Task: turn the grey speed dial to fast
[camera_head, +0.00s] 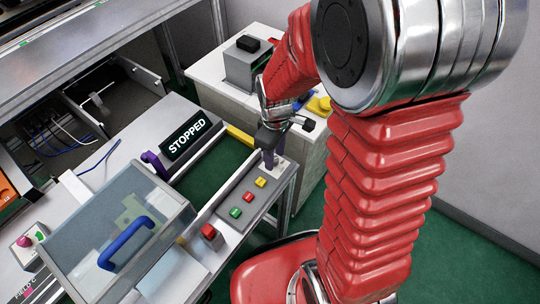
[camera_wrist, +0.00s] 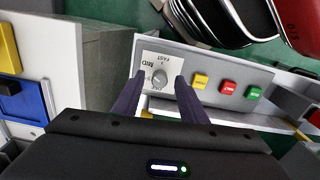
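The grey speed dial (camera_wrist: 159,78) is a small round knob on a white label plate in the wrist view. The plate reads FAST above the dial and MID to its left. I cannot tell exactly where the dial points. My gripper (camera_wrist: 160,84) has its two dark fingers apart, one on each side of the dial. A gap shows between the fingers and the knob, and no contact is clear. In the head view my gripper (camera_head: 268,157) is at the far end of the grey control panel (camera_head: 226,203), and its fingers hide the dial there.
Beside the dial are yellow (camera_wrist: 200,81), red (camera_wrist: 227,87) and green (camera_wrist: 252,92) buttons. In the head view a sign (camera_head: 187,135) reads STOPPED. A clear-lidded box with a blue handle (camera_head: 126,243) and a red button box (camera_head: 211,236) stand near the panel.

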